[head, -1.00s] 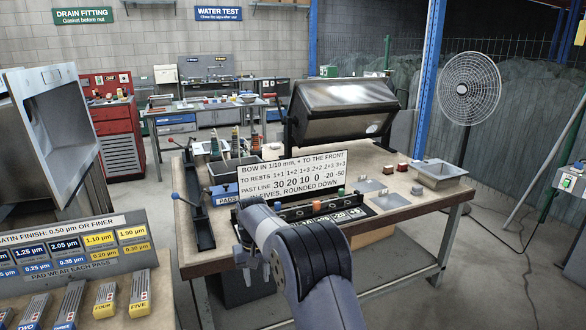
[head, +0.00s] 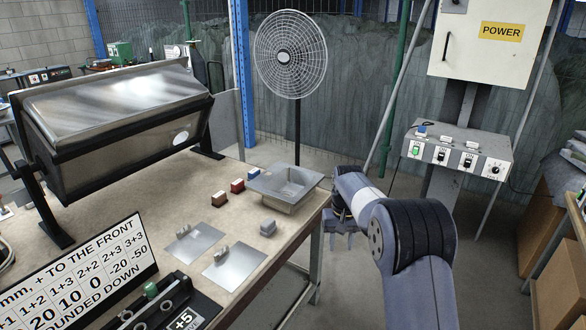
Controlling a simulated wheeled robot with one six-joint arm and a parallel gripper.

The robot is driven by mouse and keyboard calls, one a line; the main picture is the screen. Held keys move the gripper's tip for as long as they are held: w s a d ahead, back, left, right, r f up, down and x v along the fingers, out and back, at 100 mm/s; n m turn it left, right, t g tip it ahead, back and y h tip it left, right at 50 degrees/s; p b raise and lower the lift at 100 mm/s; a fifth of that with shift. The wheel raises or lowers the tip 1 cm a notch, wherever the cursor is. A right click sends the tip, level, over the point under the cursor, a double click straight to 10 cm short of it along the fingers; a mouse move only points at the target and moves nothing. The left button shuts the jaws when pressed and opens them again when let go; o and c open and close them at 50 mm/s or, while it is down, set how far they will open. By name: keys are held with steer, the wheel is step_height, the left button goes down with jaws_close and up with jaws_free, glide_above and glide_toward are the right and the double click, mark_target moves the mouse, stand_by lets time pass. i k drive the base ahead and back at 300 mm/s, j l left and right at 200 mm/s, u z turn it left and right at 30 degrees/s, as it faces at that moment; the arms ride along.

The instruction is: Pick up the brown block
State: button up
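The brown block (head: 219,200) sits on the workbench, at the left end of a short row with a red block (head: 237,187) and a blue block (head: 253,174). Its upper face looks pale. My gripper (head: 342,236) is off the bench's right edge, to the right of the brown block and well apart from it. Its fingers are small and dark in this view, partly behind the wrist, so whether they are open does not show. I see nothing clearly held.
A grey block (head: 268,228) and two metal plates (head: 233,264) lie nearer.

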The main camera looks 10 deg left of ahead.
mark_target(219, 199)
steer(key=i+l+z, duration=0.1)
steer(key=i+z, duration=0.2)
steer(key=i, duration=0.95)
steer(key=i+u, duration=0.2)
steer(key=u, duration=0.2)
steer(key=i+j+u, duration=0.1)
steer(key=u, duration=0.3)
steer(key=i+l+u, duration=0.1)
steer(key=i+u, duration=0.15)
steer(key=u, duration=0.15)
steer(key=i+l+u, duration=0.1)
steer(key=u, duration=0.3)
steer(key=i+u, duration=0.3)
steer(key=i+l+u, duration=0.25)
steer(key=k+j, duration=0.1)
